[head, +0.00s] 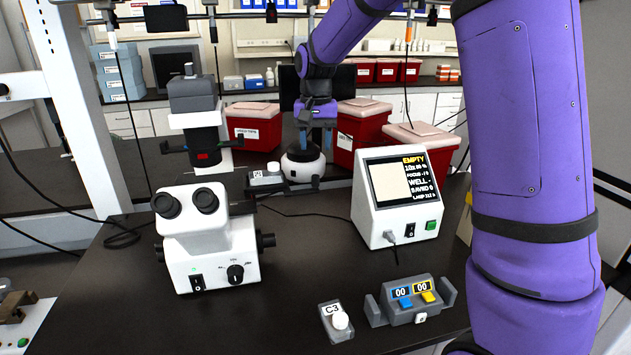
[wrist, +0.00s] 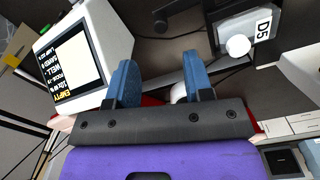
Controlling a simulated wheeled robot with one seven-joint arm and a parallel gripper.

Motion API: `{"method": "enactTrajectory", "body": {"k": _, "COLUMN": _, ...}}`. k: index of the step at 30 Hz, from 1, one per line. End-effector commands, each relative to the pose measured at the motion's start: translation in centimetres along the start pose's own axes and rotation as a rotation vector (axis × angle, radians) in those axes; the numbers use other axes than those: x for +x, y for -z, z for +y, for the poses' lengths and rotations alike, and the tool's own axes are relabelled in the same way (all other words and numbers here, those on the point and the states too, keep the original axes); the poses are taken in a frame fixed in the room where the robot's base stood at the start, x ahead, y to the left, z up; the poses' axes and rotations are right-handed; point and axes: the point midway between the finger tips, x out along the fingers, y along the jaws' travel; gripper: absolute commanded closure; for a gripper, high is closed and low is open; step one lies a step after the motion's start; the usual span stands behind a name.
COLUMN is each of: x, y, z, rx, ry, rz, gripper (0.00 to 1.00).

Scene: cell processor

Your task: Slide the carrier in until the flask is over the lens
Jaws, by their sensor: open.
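The carrier (wrist: 203,60) is a grey holder beside the microscope, and the flask (wrist: 262,28), labelled D5 with a white round cap, sits in it. In the head view the flask (head: 259,180) lies right of the microscope (head: 210,248), low on a dark rail. My gripper (head: 308,140) points down just right of the flask, above a white rounded part (head: 303,168). In the wrist view my blue fingers (wrist: 160,85) are apart, with part of a white curved thing between them. Whether they touch it I cannot tell. The lens is not visible.
A monitor box (head: 400,200) reading EMPTY stands right of the microscope. Red bins (head: 253,127) stand behind. Cables cross the table; its middle is mostly clear.

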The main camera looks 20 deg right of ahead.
Motion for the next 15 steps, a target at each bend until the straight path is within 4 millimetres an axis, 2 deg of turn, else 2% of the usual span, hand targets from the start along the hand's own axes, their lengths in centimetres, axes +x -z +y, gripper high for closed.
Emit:
{"method": "enactTrajectory", "body": {"k": 5, "x": 1.4, "y": 0.1, "z": 0.0, "rx": 0.002, "ry": -0.002, "rz": -0.003, "gripper": 0.53}}
{"method": "enactTrajectory", "body": {"k": 15, "x": 7.2, "y": 0.0, "z": 0.0, "rx": 0.001, "ry": -0.002, "rz": -0.003, "gripper": 0.53}}
